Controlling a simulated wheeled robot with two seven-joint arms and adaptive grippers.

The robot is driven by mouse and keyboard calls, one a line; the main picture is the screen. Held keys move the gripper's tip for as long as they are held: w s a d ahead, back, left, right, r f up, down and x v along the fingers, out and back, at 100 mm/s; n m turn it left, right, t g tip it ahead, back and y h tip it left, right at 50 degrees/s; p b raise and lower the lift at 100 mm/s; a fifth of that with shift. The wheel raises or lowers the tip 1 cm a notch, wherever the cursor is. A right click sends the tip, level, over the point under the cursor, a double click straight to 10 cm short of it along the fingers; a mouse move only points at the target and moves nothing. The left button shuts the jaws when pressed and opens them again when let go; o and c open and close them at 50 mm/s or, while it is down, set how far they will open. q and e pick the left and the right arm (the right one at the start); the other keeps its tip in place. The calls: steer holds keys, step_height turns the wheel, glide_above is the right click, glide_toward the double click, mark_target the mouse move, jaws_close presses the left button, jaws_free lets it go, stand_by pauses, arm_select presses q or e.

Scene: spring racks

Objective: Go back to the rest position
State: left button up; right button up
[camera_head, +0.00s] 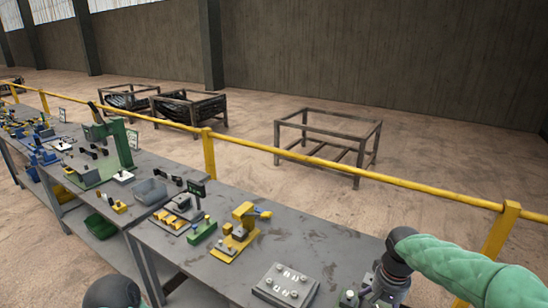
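My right arm (455,270), in a green sleeve, comes in from the right edge. Its dark wrist joint (402,250) bends down over the near right part of the grey workbench (300,240), and the rest leaves the picture at the bottom. A dark rounded part of my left arm (112,292) shows at the bottom left edge. Neither gripper's fingers are in view, so I cannot see whether they hold anything.
The bench bears a yellow fixture (240,230), a grey plate with round studs (285,286) and a grey bin (150,191). A yellow railing (330,163) runs behind. Beyond it stand an empty metal rack (330,140) and filled racks (190,108) on open floor.

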steer(key=s+a+f+n+y, duration=0.1)
steer(key=a+f, duration=0.3)
steer(key=f, duration=0.7)
steer(key=s+a+f+y, duration=0.15)
steer(key=a+f, duration=0.25)
steer(key=f, duration=0.7)
steer(key=s+a+f+y, duration=0.1)
steer(key=s+a+f, duration=0.3)
steer(key=s+f, duration=0.35)
steer(key=s+a+f, duration=0.4)
steer(key=s+f, duration=0.3)
steer(key=s, duration=0.1)
arm_select(q)
step_height(320, 180, down, 10)
steer(key=b, duration=1)
steer(key=shift+w+d+f, duration=0.15)
steer(key=shift+w, duration=0.2)
arm_select(e)
steer(key=w+d+x, duration=0.1)
steer(key=x, duration=0.7)
steer(key=shift+d+f+n, duration=0.15)
steer(key=shift+f+n, duration=0.25)
steer(key=shift+f, duration=0.05)
steer(key=shift+w, duration=0.15)
